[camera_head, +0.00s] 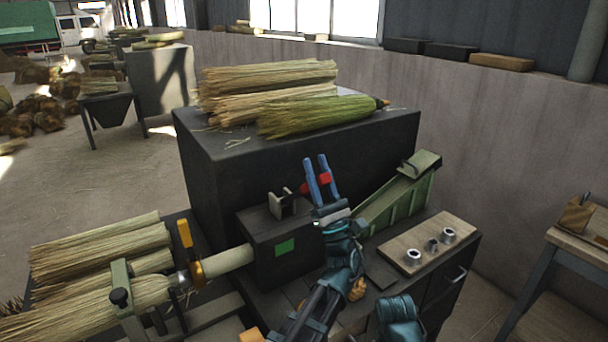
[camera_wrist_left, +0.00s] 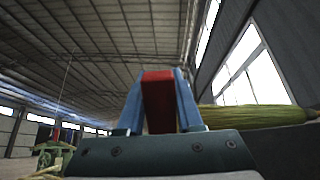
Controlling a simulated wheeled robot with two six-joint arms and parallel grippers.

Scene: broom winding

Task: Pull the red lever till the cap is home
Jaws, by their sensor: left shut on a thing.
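The red lever (camera_head: 318,182) stands at the dark machine box (camera_head: 272,250) with a green patch on its front. My left gripper (camera_head: 321,168) is shut on the lever, its blue fingers on either side of it. In the left wrist view the red grip (camera_wrist_left: 158,100) sits between the two fingers. A pale handle (camera_head: 228,261) runs from the box to an orange collar (camera_head: 197,275), beside a straw broom head (camera_head: 130,300) with a metal piece at its neck. I cannot tell for sure which part is the cap. No fingers of my right gripper show.
A wooden board (camera_head: 400,258) with several metal sleeves lies to the right of my left arm. A green sloped chute (camera_head: 398,203) stands behind it. Straw bundles (camera_head: 265,92) lie on the dark cabinet behind, and more (camera_head: 100,240) lie at left.

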